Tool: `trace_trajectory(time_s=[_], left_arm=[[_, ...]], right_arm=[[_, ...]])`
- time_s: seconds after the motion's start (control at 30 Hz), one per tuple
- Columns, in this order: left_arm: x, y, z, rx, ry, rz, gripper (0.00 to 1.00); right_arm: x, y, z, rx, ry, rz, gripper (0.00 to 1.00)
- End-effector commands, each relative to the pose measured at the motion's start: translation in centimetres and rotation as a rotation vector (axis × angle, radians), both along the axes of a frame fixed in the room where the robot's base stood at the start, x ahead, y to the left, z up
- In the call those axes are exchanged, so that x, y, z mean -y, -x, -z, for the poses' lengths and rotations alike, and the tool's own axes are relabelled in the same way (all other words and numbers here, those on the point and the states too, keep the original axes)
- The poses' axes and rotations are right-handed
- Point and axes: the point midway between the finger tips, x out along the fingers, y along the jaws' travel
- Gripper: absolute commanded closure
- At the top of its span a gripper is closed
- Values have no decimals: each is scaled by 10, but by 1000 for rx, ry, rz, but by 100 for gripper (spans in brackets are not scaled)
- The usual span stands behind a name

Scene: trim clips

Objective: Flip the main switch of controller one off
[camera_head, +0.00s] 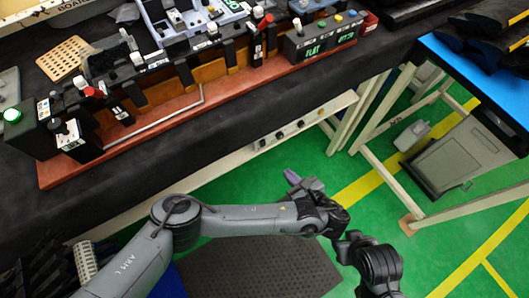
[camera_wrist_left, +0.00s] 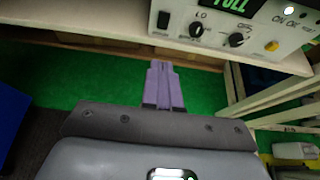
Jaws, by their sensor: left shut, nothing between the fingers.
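A pale controller box (camera_wrist_left: 225,22) under the bench edge shows in the left wrist view, with a lit green display, a black rocker switch (camera_wrist_left: 163,19), two black knobs and a yellow button. The rocker's position is too small to tell. In the head view a pale panel with knobs (camera_head: 283,136) shows below the bench front. I cannot read which controller is number one. My left gripper (camera_head: 292,177), with purple fingers, is shut and empty. It is over the green floor in front of the bench, apart from the panel. It also shows in the left wrist view (camera_wrist_left: 163,66). My right gripper is not in view.
The dark bench top (camera_head: 150,160) carries a red-brown fixture base (camera_head: 160,127) with several clamps and button boxes. A blue-topped table (camera_head: 470,75) stands at the right. A dark mat (camera_head: 260,268) lies on the green floor. Pale bench legs (camera_head: 365,110) stand right of the gripper.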

Motion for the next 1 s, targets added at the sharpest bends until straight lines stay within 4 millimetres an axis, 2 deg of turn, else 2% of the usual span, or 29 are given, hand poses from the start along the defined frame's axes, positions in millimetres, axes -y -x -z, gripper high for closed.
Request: trace_trajectory(time_s=[0.47,0.67,1.0], left_arm=[[-5,-7,4,1,0,-4,100],[-18,-26,17,2,-2,-5,100],[-48,-73,45,2,-1,-4,100]], right_arm=[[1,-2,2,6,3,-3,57],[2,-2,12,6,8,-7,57],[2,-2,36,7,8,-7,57]])
